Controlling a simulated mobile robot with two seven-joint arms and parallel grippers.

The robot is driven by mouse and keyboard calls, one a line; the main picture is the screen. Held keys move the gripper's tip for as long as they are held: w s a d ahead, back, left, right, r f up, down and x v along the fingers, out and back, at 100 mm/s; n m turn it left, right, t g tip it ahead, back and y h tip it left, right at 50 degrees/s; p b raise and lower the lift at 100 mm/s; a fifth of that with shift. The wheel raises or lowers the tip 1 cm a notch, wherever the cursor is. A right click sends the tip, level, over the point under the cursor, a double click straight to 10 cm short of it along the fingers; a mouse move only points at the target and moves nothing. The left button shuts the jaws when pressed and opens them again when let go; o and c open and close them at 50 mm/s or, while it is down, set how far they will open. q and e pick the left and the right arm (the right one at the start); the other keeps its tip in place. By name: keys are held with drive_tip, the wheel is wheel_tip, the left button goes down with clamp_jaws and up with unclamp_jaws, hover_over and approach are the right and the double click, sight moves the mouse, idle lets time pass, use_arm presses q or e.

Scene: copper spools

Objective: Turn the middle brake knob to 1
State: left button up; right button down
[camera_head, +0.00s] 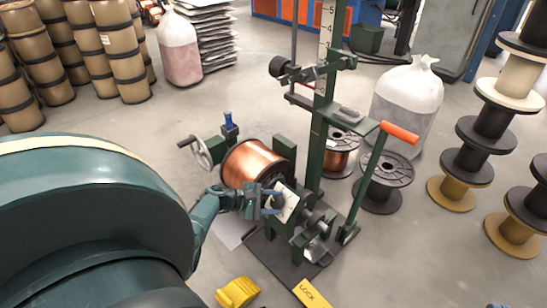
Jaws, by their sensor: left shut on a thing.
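The green spool stand (322,130) rises right of centre, with a copper spool (255,166) mounted low on its left side. A small pale dial plate (289,207) is fixed on the stand's front, right of the spool. My left gripper (274,203) reaches in from the left, with its blue fingers at this plate. It is shut on the brake knob, which is mostly hidden between the fingers. I cannot read the dial marks or the knob's setting.
A yellow block marked LOCK (312,294) and another yellow piece (238,292) lie on the floor in front. A handwheel (201,153) is left of the spool. An orange-handled lever (399,133), spools (383,182) and a filled bag (408,98) stand to the right.

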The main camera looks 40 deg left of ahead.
use_arm(q)
drive_tip(key=shift+n, duration=0.5)
drive_tip(key=shift+n+t+y, duration=0.3)
drive_tip(key=shift+t, duration=0.1)
drive_tip(key=o, duration=1)
drive_tip(key=shift+c, duration=0.2)
drive_tip(key=shift+s, duration=0.1)
